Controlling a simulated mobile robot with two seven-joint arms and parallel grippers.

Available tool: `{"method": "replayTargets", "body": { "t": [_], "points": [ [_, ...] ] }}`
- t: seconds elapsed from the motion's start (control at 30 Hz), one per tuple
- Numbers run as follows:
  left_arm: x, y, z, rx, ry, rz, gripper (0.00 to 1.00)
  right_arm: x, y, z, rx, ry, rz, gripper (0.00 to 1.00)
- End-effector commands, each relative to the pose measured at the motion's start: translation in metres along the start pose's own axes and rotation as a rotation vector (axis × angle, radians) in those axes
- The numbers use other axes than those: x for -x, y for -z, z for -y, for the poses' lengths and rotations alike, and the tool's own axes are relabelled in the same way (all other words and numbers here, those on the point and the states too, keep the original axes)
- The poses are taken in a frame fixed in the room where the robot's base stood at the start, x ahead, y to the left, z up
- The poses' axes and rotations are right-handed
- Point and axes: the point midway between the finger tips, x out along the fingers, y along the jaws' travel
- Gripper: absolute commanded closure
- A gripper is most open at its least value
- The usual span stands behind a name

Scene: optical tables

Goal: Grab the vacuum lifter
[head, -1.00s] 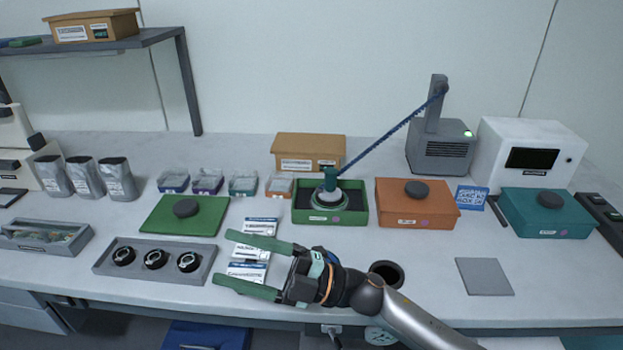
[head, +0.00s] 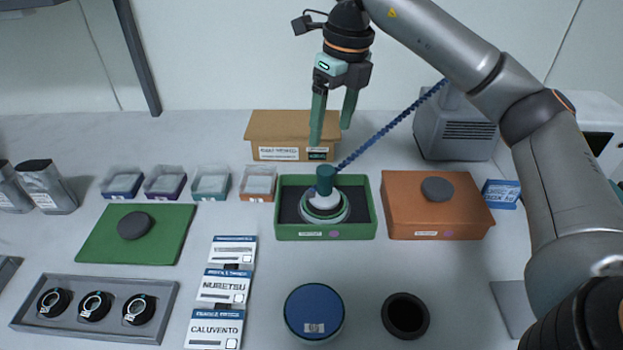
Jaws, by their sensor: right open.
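The vacuum lifter (head: 325,193) stands upright in an open green box (head: 326,231) with a dark inside. It has a teal handle on top and a pale round body, and a blue coiled hose (head: 392,124) runs from it up to a grey unit (head: 455,130) at the back right. My right gripper (head: 331,137) points down with its two green fingers apart and empty. In the picture it is just above the lifter's handle, and no contact shows. My left gripper is out of view.
A brown box (head: 293,125) stands behind the green box. An orange lidded box (head: 432,217) is to its right, small clear trays (head: 211,183) and a green lid (head: 128,243) to its left. In front are label cards (head: 225,284), a blue round lid (head: 314,311) and a dark hole (head: 405,314).

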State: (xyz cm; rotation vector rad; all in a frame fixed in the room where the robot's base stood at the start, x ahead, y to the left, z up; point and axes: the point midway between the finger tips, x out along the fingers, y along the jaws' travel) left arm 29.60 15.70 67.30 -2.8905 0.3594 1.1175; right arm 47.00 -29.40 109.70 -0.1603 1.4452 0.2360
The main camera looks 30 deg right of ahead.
Motion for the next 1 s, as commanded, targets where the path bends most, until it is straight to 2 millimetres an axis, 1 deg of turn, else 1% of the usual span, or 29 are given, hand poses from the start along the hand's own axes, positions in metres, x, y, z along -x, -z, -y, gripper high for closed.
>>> {"method": "replayTargets", "body": {
  "t": [0.07,0.13,0.4,0.5,0.67,0.9,1.0],
  "points": [
    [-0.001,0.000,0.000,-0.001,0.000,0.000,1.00,0.004,0.003,0.009,-0.018,0.031,-0.001,0.20],
    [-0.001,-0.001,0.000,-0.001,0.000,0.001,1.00,-0.001,0.004,0.011,-0.023,0.039,-0.004,0.20],
    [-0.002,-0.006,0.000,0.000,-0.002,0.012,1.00,-0.049,0.004,0.012,-0.022,0.037,-0.006,0.20],
    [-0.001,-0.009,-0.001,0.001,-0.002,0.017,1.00,-0.060,0.003,0.012,-0.021,0.037,-0.004,0.20],
    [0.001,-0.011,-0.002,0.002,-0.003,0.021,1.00,-0.071,0.003,0.012,-0.020,0.036,-0.003,0.20],
    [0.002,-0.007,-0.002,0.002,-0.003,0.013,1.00,-0.105,0.002,0.010,-0.020,0.036,-0.004,0.20],
    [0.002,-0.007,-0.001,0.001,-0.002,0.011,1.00,-0.115,0.002,0.010,-0.020,0.035,-0.003,0.20]
  ]
}}
